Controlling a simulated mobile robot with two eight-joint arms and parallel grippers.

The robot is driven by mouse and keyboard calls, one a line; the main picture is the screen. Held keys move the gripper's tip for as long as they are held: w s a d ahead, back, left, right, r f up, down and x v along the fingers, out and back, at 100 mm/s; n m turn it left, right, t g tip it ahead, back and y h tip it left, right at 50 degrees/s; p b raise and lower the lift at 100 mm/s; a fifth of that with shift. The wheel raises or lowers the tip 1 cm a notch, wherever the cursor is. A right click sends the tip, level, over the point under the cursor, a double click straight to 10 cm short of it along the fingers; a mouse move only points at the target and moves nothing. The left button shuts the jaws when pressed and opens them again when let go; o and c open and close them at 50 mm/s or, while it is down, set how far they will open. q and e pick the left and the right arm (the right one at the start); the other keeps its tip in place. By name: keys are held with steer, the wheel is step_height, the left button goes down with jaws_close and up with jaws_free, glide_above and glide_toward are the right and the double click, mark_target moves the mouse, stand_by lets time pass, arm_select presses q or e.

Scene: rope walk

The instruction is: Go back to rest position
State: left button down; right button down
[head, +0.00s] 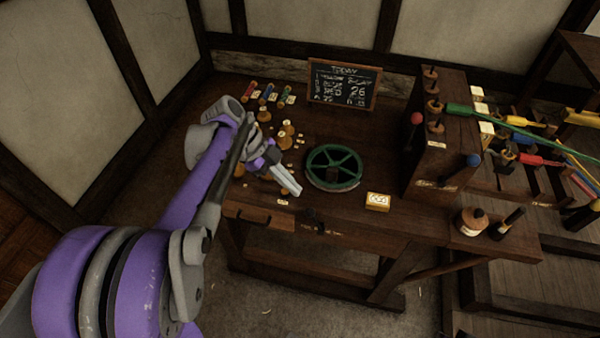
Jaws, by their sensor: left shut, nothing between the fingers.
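My left gripper (291,187) is at the end of the purple and grey arm that comes in from the lower left. Its fingers are shut with nothing between them. They are over the left part of the wooden bench (345,220), to the left of a green spoked wheel (334,167). I cannot tell whether the fingertips touch the bench top. My right gripper is not in view.
Small brass-coloured weights (286,130) stand behind my left gripper, with coloured spools farther back. A chalkboard (343,84) leans at the rear.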

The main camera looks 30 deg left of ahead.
arm_select(q)
steer(key=s+d+n+t+y+p, duration=0.2)
steer(key=s+d+n+y, duration=0.2)
steer(key=n, duration=0.4)
steer(key=s+d+f+n+t+y+p, duration=0.1)
steer(key=s+d+n+y+p, duration=0.2)
steer(key=s+n, duration=0.4)
steer(key=shift+d+n+t+y, duration=0.4)
steer(key=shift+d+n, duration=0.05)
steer(key=shift+n, duration=0.45)
steer(key=shift+s, duration=0.1)
